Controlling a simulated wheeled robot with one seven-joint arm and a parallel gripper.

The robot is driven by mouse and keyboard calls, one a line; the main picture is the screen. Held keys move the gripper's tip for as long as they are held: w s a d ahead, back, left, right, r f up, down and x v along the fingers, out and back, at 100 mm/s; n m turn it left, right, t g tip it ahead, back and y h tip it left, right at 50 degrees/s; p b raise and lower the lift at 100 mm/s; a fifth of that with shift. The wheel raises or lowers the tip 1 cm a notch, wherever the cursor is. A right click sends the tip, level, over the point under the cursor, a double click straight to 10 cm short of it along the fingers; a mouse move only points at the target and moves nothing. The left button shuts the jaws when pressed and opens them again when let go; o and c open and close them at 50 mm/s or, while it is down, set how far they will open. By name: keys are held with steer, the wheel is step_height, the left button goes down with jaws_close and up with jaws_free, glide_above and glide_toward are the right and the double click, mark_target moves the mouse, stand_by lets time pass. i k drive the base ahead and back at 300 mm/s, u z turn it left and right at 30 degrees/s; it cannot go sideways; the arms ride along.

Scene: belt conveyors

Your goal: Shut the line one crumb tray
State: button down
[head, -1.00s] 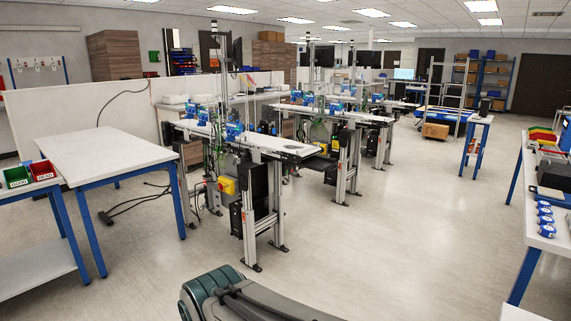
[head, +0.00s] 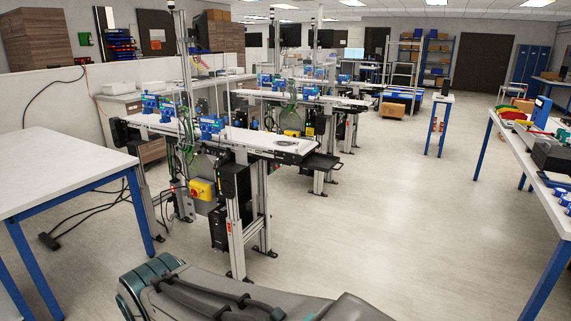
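The nearest belt conveyor (head: 225,138) stands left of the middle in the head view, on grey metal legs. A dark flat tray (head: 322,161) sticks out past its right end, just below belt height, and looks pulled out. It could be the crumb tray, but no line number is readable. Part of my own arm shows at the bottom edge, in front of the conveyor and apart from it. My gripper is not in view.
A white table with blue legs (head: 60,170) stands at the left, with cables (head: 90,215) on the floor beside it. More conveyors (head: 300,98) stand behind. A workbench (head: 530,160) runs along the right. The floor (head: 390,220) between conveyor and workbench is clear.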

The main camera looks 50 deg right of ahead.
mark_target(322, 162)
steer(key=z, duration=2.75)
steer(key=i, duration=1.55)
steer(key=u, duration=0.75)
steer(key=i, duration=1)
